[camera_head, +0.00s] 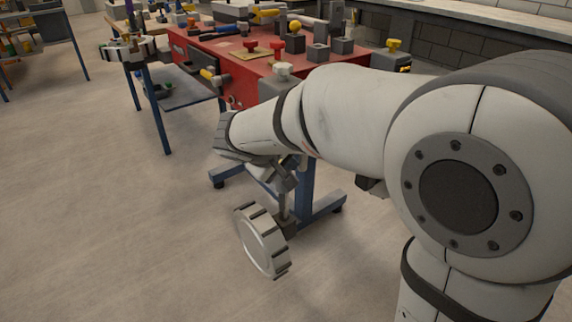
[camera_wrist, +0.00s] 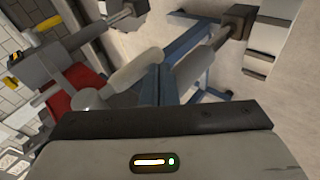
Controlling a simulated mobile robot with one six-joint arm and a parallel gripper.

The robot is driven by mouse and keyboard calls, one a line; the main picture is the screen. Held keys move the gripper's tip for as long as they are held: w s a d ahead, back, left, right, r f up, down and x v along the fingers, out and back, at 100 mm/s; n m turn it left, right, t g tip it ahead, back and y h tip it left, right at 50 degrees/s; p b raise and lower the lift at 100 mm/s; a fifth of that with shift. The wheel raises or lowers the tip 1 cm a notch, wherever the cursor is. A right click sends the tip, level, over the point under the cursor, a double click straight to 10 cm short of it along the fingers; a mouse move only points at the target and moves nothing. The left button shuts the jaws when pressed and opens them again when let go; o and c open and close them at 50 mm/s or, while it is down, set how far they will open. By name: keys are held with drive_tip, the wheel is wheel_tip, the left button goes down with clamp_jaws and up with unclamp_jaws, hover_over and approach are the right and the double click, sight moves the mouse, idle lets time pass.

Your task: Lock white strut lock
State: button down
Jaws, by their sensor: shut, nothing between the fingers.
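A white knob (camera_head: 282,70), which looks like the white strut lock, stands at the near corner of the red sandbed bench, just behind my arm. A pale knob-like shape (camera_wrist: 86,99) shows beside the red surface in the wrist view; I cannot tell for sure that it is the same knob. My gripper (camera_head: 284,178) is below and in front of the bench top, apart from the white knob. Its pale fingers (camera_wrist: 164,72) show in the wrist view. It is shut and holds nothing. My arm hides part of the bench's near side.
A grey handwheel (camera_head: 262,240) on a shaft stands low in front of the bench, close below my gripper. Several blocks and tools cover the red bench top (camera_head: 240,62). The floor at left is clear.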

idle(0.6)
drive_tip(key=s+a+r+p, duration=0.2)
drive_tip(key=s+a, duration=0.7)
drive_tip(key=a, duration=0.1)
drive_tip(key=shift+p, duration=0.4)
drive_tip(key=shift+r, duration=0.1)
